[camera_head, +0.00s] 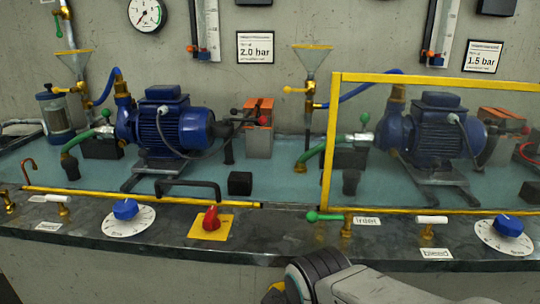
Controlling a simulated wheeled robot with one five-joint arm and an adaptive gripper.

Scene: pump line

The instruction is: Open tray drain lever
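A green-handled lever (322,216) on a small brass valve sits on the counter's front edge, right of centre. A white label (367,221) beside it is too small to read surely. White-handled levers stand on brass valves at the far left (60,201) and at the right (432,220), each with a small label below. I cannot tell from the lettering which is the tray drain lever. My arm comes up from the bottom edge, below and apart from the green lever. My gripper is largely out of the picture, and its fingers cannot be made out.
A clear guard with a yellow frame (328,145) encloses the right pump (437,128). The left pump (172,120) stands open in the wet tray. A red knob (211,218) and blue dials (125,209) (509,225) line the counter's front. The space before the counter looks free.

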